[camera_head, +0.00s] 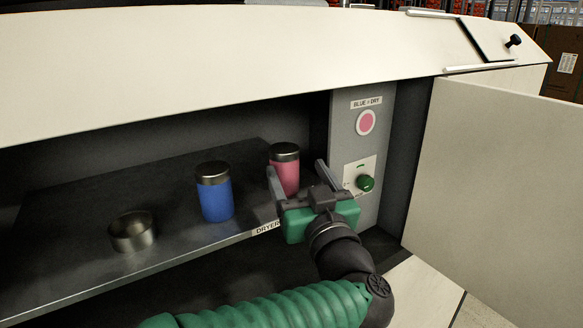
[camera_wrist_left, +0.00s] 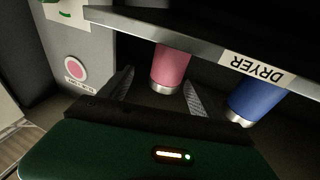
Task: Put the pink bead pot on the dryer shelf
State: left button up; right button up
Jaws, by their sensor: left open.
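The pink bead pot (camera_head: 284,174) with a metal lid stands upright on the dryer shelf (camera_head: 165,258), near its right end. It also shows in the left wrist view (camera_wrist_left: 171,66), which is upside down, between the two finger lines. My left gripper (camera_head: 296,170) is open in front of the pot, its fingers spread to either side of it with gaps. The gripper partly hides the pot's lower part in the head view. My right gripper is in neither view.
A blue pot (camera_head: 215,197) with a metal lid stands left of the pink one. An empty metal cup (camera_head: 132,236) sits further left. A grey panel (camera_head: 343,140) with a pink light and a green knob (camera_head: 365,183) stands to the right, beside an open cream door (camera_head: 500,175).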

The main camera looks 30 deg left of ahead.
pick_arm(q)
jog(key=s+d+f+b, duration=0.1)
jog(key=s+d, duration=0.2)
jog(key=s, duration=0.2)
jog(key=shift+d+f, duration=0.2)
jog(key=shift+f, duration=0.1)
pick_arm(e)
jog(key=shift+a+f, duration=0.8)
pick_arm(q)
jog(key=shift+d, duration=0.1)
jog(key=shift+w+d, duration=0.1)
jog(key=shift+d, duration=0.35)
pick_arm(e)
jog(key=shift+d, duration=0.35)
